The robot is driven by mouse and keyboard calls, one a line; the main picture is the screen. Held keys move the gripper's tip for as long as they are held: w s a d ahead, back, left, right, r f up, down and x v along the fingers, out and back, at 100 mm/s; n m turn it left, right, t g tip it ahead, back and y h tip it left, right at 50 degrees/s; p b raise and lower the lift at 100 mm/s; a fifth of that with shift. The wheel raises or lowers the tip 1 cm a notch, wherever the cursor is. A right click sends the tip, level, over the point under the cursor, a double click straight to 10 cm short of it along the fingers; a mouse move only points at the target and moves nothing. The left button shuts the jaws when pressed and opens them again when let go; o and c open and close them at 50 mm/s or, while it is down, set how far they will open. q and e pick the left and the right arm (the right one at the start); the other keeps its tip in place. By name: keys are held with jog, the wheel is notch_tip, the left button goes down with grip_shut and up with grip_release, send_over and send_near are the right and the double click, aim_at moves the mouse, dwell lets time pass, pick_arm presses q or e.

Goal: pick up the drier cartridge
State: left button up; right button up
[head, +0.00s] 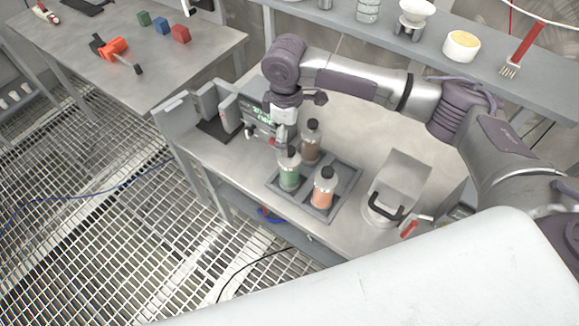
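Three clear cylinders with dark caps stand upright in a grey tray (273,184) on the bench: one with green filling (289,177), one with brown filling (311,146), one with orange filling (323,193). They look like cartridges; I cannot tell from looks which one is the drier cartridge. My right arm reaches in from the right, and my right gripper (283,138) points down just above the green cylinder's top, partly covering it. Its fingers are too small and overlapped to tell whether they are open or touching the cap. My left gripper is not in view.
A grey device with upright panels (229,106) stands left of the tray. A lidded container with a black handle (385,208) stands right of it. A shelf behind holds a yellow-topped tub (462,46) and a red brush (522,48). Another table (190,66) holds coloured blocks and an orange tool.

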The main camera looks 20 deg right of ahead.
aim_at(289, 149)
jog(key=shift+f, duration=0.9)
jog(key=f, duration=0.1)
jog(key=f+p, duration=0.1)
jog(key=f, duration=0.1)
jog(key=f+p, duration=0.1)
jog(key=shift+s+d+f, duration=0.3)
jog(key=shift+f, duration=0.45)
jog(key=shift+w, duration=0.1)
grip_shut()
